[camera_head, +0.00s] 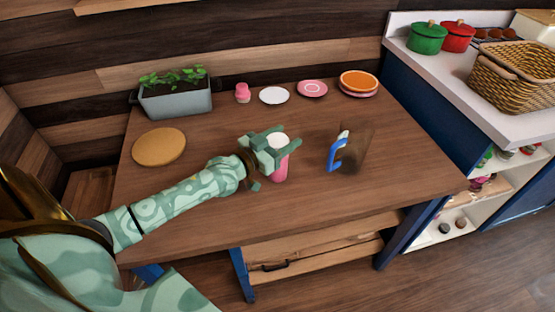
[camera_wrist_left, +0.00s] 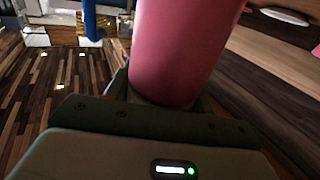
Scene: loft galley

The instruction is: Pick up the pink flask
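The pink flask (camera_head: 280,172), with a white top, stands upright towards the front middle of the wooden table. It fills the upper middle of the left wrist view (camera_wrist_left: 180,45), tilted in that picture and close in front of the palm. My left gripper (camera_head: 267,150) is at the flask's upper part, with its fingers around it. The fingers hide part of the flask's side. I cannot tell whether they press on it or stand a little apart. My right gripper is not in view.
A round tan board (camera_head: 159,146) lies left. A planter (camera_head: 176,100), a small pink item (camera_head: 242,93) and several plates line the back. The table's front right is clear.

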